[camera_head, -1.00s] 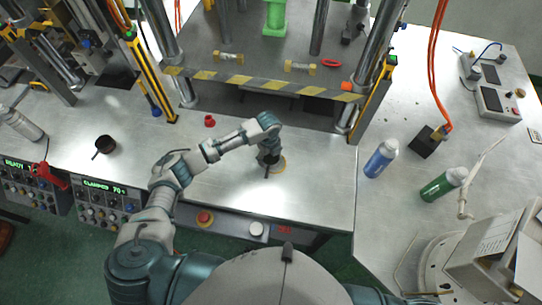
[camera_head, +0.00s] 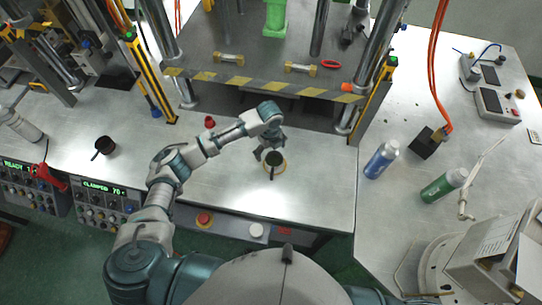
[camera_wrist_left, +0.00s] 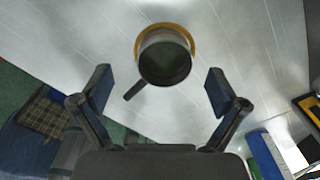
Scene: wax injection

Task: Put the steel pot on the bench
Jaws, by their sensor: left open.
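The steel pot (camera_head: 275,159), small and dark inside with a thin handle, stands upright on a round tan mat (camera_head: 283,170) on the bench (camera_head: 320,200). In the left wrist view the pot (camera_wrist_left: 166,62) sits ahead of the jaws, its handle pointing down-left, with the mat's rim (camera_wrist_left: 163,27) showing around its far side. My left gripper (camera_head: 268,149) is just above and behind the pot in the head view. In the left wrist view the gripper (camera_wrist_left: 158,80) has its fingers wide apart, with nothing between them gripped. My right gripper is not in view.
A red part (camera_head: 209,122) lies near the press. A blue bottle (camera_head: 381,160) and a green bottle (camera_head: 443,186) are at the right. A striped press edge (camera_head: 260,83) lies behind; the bench around the mat is clear.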

